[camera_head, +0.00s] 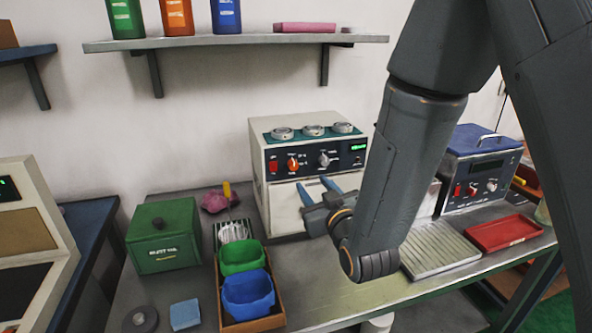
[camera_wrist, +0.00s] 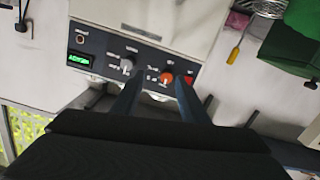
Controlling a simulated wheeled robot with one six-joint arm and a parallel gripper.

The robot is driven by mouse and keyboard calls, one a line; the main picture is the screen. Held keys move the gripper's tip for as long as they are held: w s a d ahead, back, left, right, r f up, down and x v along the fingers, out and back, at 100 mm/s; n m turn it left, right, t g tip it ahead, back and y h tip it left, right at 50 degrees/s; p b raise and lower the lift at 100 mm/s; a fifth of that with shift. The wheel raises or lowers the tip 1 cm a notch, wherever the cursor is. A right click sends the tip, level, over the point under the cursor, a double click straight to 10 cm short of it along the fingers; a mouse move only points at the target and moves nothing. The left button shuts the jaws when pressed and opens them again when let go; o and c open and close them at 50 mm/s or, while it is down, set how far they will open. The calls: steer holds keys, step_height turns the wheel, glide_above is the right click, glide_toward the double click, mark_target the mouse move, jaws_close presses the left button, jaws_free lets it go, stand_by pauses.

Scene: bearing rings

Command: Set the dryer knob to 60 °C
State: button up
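The dryer appears to be the white box (camera_head: 255,160) at the back of the bench, though I cannot read a name on it. Its dark front panel (camera_head: 308,151) has an orange knob (camera_head: 292,163), a grey knob (camera_head: 324,159) and a green display (camera_head: 357,147). My gripper (camera_head: 317,188) is open and empty in front of the box, its fingers below the panel in the picture. In the wrist view the panel is upside down; the orange knob (camera_wrist: 166,78) shows between the fingertips (camera_wrist: 156,92), and the grey knob (camera_wrist: 127,64) lies just past the left finger. The dial settings are too small to read.
Several round metal parts (camera_head: 313,130) lie on top of the box. A blue-topped machine (camera_head: 482,165), a ribbed tray (camera_head: 437,250) and a red tray (camera_head: 502,232) are to the right. A green box (camera_head: 163,236) and blue bin (camera_head: 248,293) are left. A shelf (camera_head: 230,41) hangs above.

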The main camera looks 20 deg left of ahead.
mark_target(294, 166)
steer(key=shift+t+y, duration=0.3)
steer(key=shift+y, duration=0.2)
steer(key=w+a+p, duration=0.1)
steer(key=w+a, duration=0.1)
steer(key=a, duration=0.1)
steer(key=w+a+r+p, duration=0.1)
steer(key=w+a, duration=0.2)
steer(key=shift+w+r, duration=0.1)
steer(key=shift+w, duration=0.25)
jaws_close()
